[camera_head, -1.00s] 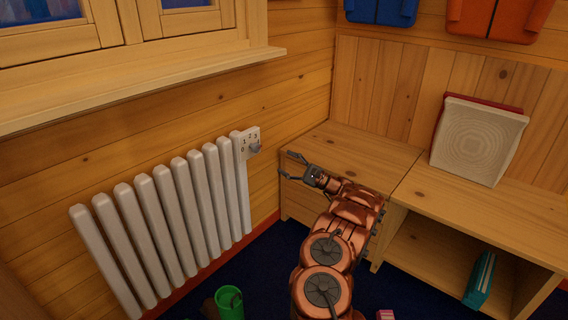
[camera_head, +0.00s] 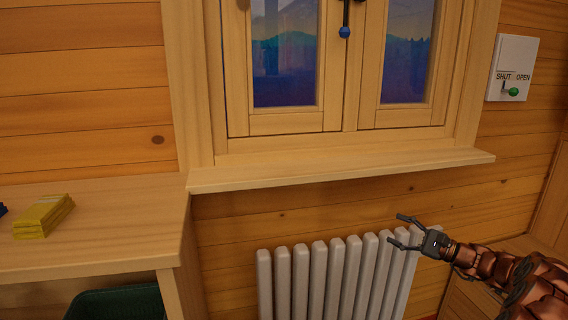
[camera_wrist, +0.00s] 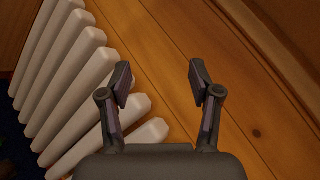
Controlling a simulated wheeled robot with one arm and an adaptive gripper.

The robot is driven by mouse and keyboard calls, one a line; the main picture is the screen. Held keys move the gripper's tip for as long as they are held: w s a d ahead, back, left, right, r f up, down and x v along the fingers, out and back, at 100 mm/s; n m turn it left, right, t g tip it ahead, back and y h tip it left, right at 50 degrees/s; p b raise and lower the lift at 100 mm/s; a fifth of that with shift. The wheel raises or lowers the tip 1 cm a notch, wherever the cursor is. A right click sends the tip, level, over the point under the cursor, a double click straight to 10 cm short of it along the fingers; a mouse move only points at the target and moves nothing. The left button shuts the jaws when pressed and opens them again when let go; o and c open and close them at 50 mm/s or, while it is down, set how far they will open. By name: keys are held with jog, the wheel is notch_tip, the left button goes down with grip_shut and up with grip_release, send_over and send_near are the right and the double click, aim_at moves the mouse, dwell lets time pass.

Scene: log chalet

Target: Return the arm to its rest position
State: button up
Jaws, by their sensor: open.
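My gripper (camera_head: 398,231) is open and empty at the lower right of the head view. My copper-coloured arm reaches in from the right edge behind it. The gripper shows in front of the right end of the white radiator (camera_head: 338,272), below the window sill. In the wrist view the two fingers of my gripper (camera_wrist: 160,84) stand wide apart with nothing between them. The radiator's ribs (camera_wrist: 62,85) fill the left of that view, and wooden wall planks lie beyond the fingers. I cannot tell the exact gap between fingers and radiator.
The window sill (camera_head: 340,170) juts out above the radiator. A wooden desk (camera_head: 100,215) with a yellow stack (camera_head: 43,216) is at left, a dark green bin (camera_head: 118,302) under it. A SHUT/OPEN lever panel (camera_head: 511,68) is on the right wall. A wooden bench (camera_head: 462,300) lies beneath my arm.

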jog(key=s+a+r+n+g+p, duration=0.2)
jog(key=s+a+r+g+p, duration=0.15)
jog(key=a+r, duration=0.35)
jog(key=s+a+r+n+g+p, duration=0.2)
jog(key=s+a+r+n+g, duration=0.15)
jog(key=a, duration=0.55)
jog(key=s+a+r+n+g+h+p, duration=0.2)
jog(key=s+a+r+p, duration=0.15)
jog(key=s, duration=0.45)
jog(key=s+a+r+n+g+h+p, duration=0.2)
jog(key=s+a+p, duration=0.15)
jog(key=s, duration=0.45)
jog(key=s+a+r+n+g+h+p, duration=0.1)
jog(key=s+a+r+g+h+p, duration=0.15)
jog(key=s+a, duration=0.35)
jog(key=s+d+r+n+h+p, duration=0.2)
jog(key=s+d+p, duration=0.4)
jog(key=s, duration=0.5)
jog(key=s+d+r+n+h+p, duration=0.2)
jog(key=s+d+r+h+p, duration=0.2)
jog(key=s, duration=0.7)
jog(key=d+h+p, duration=0.2)
jog(key=d+h, duration=0.1)
jog(key=d, duration=0.1)
jog(key=shift+s+r+n+p, duration=0.3)
jog(key=shift+s+n+p, duration=0.05)
jog(key=shift+s+p, duration=0.05)
